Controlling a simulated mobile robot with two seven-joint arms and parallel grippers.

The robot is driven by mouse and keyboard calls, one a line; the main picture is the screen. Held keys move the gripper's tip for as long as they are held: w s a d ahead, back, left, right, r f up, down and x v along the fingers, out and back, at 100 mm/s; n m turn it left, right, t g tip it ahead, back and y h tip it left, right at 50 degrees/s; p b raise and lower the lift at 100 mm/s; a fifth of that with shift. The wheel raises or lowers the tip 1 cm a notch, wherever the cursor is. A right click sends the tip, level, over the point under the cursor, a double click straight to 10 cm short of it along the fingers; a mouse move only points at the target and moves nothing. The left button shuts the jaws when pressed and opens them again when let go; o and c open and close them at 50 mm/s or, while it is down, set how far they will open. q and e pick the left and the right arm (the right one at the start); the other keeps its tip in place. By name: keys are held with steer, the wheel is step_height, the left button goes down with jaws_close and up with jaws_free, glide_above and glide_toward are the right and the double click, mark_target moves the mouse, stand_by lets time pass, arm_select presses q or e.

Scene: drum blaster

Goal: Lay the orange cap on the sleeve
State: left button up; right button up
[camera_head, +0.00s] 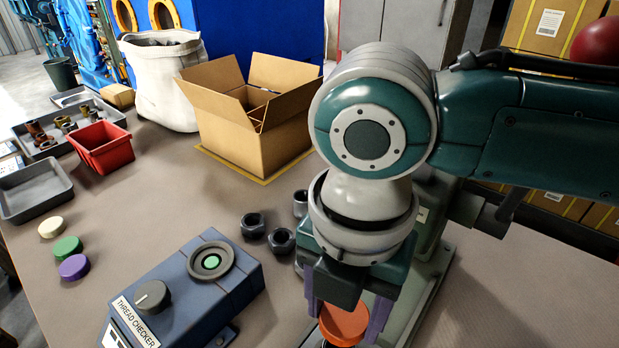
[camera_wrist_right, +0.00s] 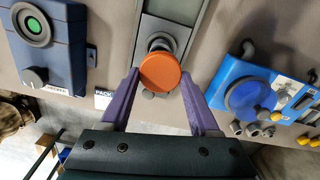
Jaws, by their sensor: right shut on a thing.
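The orange cap (camera_head: 343,323) is between the purple fingers of my right gripper (camera_head: 343,318), low in the head view. The right wrist view shows the cap (camera_wrist_right: 160,72) face-on, with the fingertips of my right gripper (camera_wrist_right: 160,75) against its two sides. Behind the cap is a round grey metal part (camera_wrist_right: 160,42), probably the sleeve, on a grey-green fixture (camera_wrist_right: 185,12). The cap hides much of this part, and I cannot tell whether the two touch. My left gripper is not in view.
The blue thread checker (camera_head: 190,290) stands left of my gripper, with dark nuts (camera_head: 253,225) behind it. White (camera_head: 51,227), green (camera_head: 67,249) and purple (camera_head: 74,267) caps lie at the left. An open cardboard box (camera_head: 240,140) and red bin (camera_head: 102,150) stand farther back.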

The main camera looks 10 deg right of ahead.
steer(key=shift+w+f, duration=0.15)
steer(key=shift+f, duration=0.3)
steer(key=shift+s+f+b, duration=0.2)
steer(key=shift+f+b, duration=0.25)
steer(key=shift+b, duration=0.25)
step_height(320, 180, down, 3)
steer(key=b, duration=0.3)
steer(key=shift+f+b, duration=0.6)
steer(key=shift+f, duration=0.05)
steer(key=shift+p, duration=0.6)
steer(key=shift+f, duration=0.35)
